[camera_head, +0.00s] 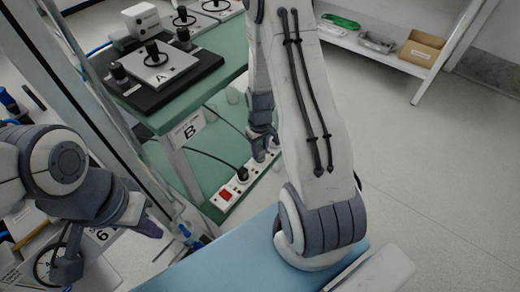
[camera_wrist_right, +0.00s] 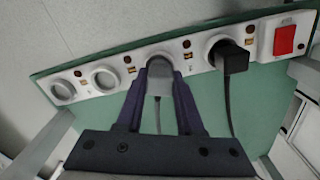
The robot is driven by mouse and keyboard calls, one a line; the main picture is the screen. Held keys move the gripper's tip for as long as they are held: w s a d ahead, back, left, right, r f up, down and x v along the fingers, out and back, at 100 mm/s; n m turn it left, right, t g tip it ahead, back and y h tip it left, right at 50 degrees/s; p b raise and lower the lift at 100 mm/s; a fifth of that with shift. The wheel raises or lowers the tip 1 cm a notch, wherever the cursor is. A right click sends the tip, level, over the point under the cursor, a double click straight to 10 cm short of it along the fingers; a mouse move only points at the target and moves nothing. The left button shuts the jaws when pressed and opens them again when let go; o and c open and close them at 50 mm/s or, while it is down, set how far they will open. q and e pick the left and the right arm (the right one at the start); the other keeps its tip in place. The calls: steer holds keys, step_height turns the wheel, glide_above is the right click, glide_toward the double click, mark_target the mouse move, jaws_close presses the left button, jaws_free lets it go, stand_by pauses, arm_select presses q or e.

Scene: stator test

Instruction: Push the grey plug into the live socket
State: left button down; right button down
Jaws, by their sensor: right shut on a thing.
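A white power strip (camera_wrist_right: 83,83) lies along the green board with a row of round sockets. The grey plug (camera_wrist_right: 159,68) is between the fingertips of my right gripper (camera_wrist_right: 160,82), its thin grey cord hanging down between the fingers. The plug is at the socket beside the black plug (camera_wrist_right: 235,58); I cannot tell how deep it sits. In the head view my right gripper (camera_head: 264,148) is above the strip (camera_head: 243,184), and the grey plug is hidden there. My left gripper (camera_head: 149,226) is at the lower left, away from the strip; its opening is unclear.
A red switch (camera_wrist_right: 284,40) is at one end of the strip. The black plug's cable runs down beside my right fingers. A shelf (camera_head: 385,55) with bins is at upper right.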

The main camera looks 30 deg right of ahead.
steer(key=shift+f, duration=0.5)
steer(key=shift+c, duration=2.3)
jaws_free()
step_height(320, 180, up, 10)
steer(key=p, duration=0.3)
steer(key=shift+r, duration=0.25)
